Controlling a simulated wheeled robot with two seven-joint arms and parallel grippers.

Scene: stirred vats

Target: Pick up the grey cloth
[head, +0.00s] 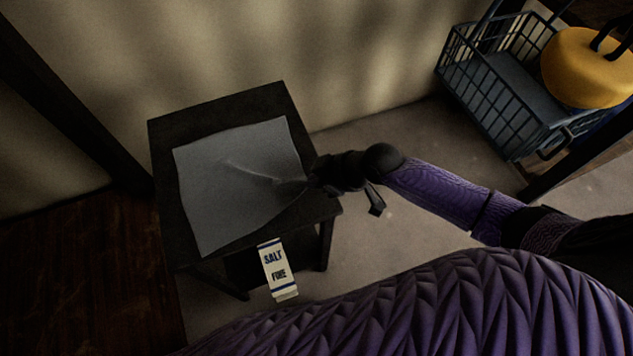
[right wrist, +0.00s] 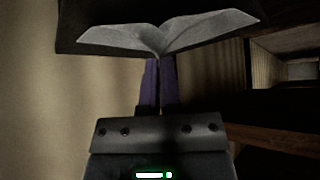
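The grey cloth (head: 225,190) lies spread over the top of a small dark table (head: 215,113). A crease runs across it toward its right edge, where my right gripper (head: 308,184) is. In the right wrist view the two fingers (right wrist: 159,75) are close together, and the cloth (right wrist: 205,32) is pinched between their tips, flaring out to both sides in a V. Most of the cloth still appears to rest on the tabletop. My left gripper is not in view.
A white salt carton (head: 278,270) is at the table's front, below the top. A blue wire basket (head: 500,85) stands at the upper right beside a yellow rounded object (head: 585,68). A pale wall (head: 220,50) is behind the table. Floor right of the table is clear.

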